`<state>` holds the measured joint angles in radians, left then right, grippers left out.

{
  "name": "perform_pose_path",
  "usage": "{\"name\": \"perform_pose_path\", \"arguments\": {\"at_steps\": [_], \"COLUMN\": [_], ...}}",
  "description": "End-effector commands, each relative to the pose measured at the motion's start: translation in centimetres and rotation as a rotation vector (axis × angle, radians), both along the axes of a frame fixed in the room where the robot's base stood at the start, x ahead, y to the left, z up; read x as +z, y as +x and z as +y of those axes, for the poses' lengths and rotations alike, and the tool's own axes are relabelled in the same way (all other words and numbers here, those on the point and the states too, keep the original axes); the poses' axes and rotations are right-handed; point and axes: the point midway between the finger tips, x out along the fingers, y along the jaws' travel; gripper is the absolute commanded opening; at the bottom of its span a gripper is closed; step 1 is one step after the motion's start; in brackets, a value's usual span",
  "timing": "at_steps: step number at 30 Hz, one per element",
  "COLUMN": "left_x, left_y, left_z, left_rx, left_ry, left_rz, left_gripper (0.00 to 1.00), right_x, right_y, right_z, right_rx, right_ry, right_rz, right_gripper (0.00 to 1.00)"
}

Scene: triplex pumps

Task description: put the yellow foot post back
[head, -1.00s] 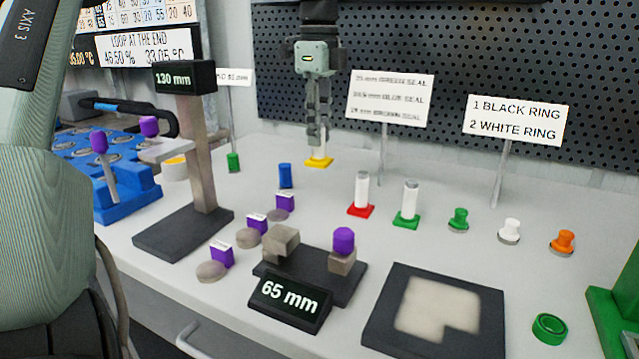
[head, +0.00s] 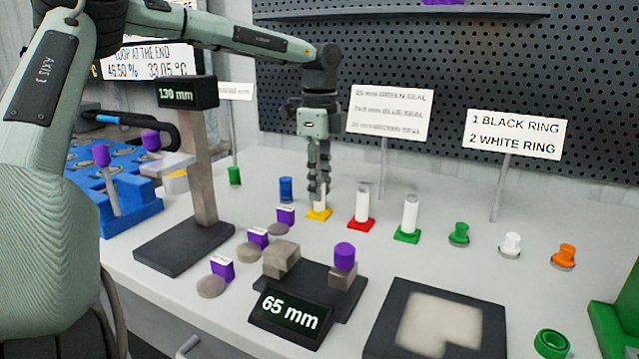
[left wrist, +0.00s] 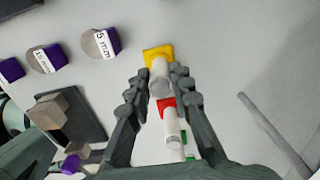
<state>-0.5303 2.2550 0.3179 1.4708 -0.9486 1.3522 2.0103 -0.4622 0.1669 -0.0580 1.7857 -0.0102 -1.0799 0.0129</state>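The yellow foot post (head: 319,214) is a white post on a square yellow foot, upright at the left end of the row with the red foot post (head: 362,222) and green foot post (head: 407,234). Its foot looks level with theirs on the table. My left gripper (head: 319,190) points down from above, its fingers on either side of the white post. In the left wrist view the fingertips (left wrist: 160,70) close in on the post, above the yellow foot (left wrist: 158,52); the fingers partly hide it. My right gripper is not in view.
A blue cylinder (head: 286,188) stands left of the post. Purple-tagged grey discs (head: 249,252), the 65 mm gauge (head: 291,310) and the 130 mm stand (head: 203,160) are nearer left. Signs on thin poles (head: 383,165) stand behind. Coloured plugs (head: 459,234) are to the right.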

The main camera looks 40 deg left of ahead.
Motion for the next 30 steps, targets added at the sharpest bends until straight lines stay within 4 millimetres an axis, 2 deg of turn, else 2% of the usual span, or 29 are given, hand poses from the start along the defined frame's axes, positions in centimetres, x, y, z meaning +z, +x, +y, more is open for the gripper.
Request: {"name": "perform_pose_path", "arguments": {"at_steps": [1,5,16,17,22,30], "left_x": [0.0,0.0,0.4,0.6,3.6,9.4], "left_y": [0.0,0.0,0.0,0.0,0.1,0.1], "left_z": [0.0,0.0,0.0,0.0,0.0,0.0], "left_rx": [0.000,0.000,0.000,0.001,0.001,0.001], "left_ry": [0.000,0.000,0.000,0.000,0.003,0.002], "left_rz": [-0.001,0.000,0.000,-0.001,-0.004,-0.003], "left_gripper": [0.26,0.41,0.41,0.41,0.41,0.41], "right_x": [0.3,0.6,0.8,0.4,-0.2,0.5], "right_y": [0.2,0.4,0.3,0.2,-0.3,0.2], "right_z": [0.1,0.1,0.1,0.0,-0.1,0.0], "right_rx": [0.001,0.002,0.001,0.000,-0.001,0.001], "right_ry": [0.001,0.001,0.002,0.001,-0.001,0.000], "right_rz": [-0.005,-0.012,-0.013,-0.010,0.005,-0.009], "right_gripper": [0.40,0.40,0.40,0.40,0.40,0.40]}}
